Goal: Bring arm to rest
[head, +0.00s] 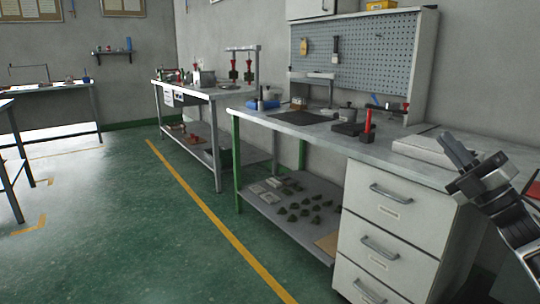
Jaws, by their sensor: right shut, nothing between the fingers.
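My right gripper (458,152) comes in from the right edge of the head view. Its fingers are together with nothing between them. It points up and to the left, and in the picture it overlaps the right end of the workbench. I cannot tell how far it is from the bench top. My left gripper is not in view.
A workbench (290,124) with a pegboard (365,50) and white drawers (390,211) stands at the right. A flat light slab (425,149) lies near my right gripper. A second bench (215,92) stands behind.

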